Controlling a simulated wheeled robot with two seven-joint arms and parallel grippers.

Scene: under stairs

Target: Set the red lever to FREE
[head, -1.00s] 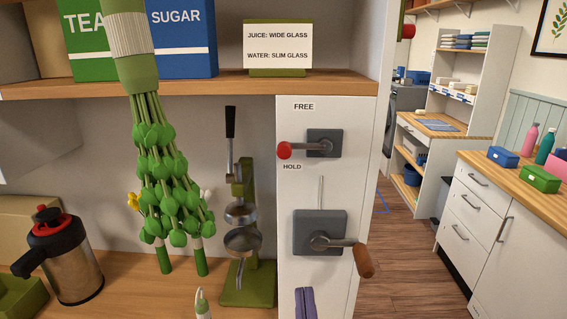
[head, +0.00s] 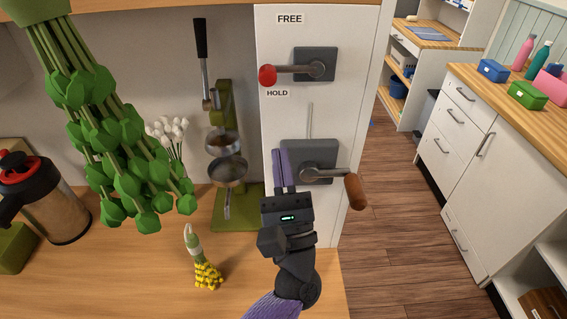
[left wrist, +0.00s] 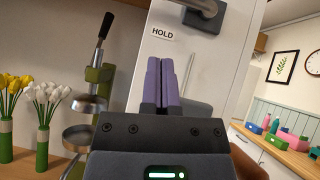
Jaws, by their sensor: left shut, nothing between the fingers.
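The red lever (head: 267,75) has a red knob on a metal arm, pivoting on a dark grey plate (head: 315,65) on the white panel. Its arm lies nearly level, pointing left, with the knob just above the HOLD label (head: 277,93) and below the FREE label (head: 290,19). My left gripper (head: 280,153) has purple fingers, shut and empty, pointing up below the knob and apart from it. The fingers also show in the left wrist view (left wrist: 160,62), below the HOLD label (left wrist: 162,32); the red knob is not visible there. My right gripper is not in view.
A wooden-handled crank (head: 354,191) on a grey plate sits right beside my left fingers. A green press (head: 237,205) with a black handle stands left of the panel. Hanging green foliage (head: 120,140) fills the left. Open floor lies to the right.

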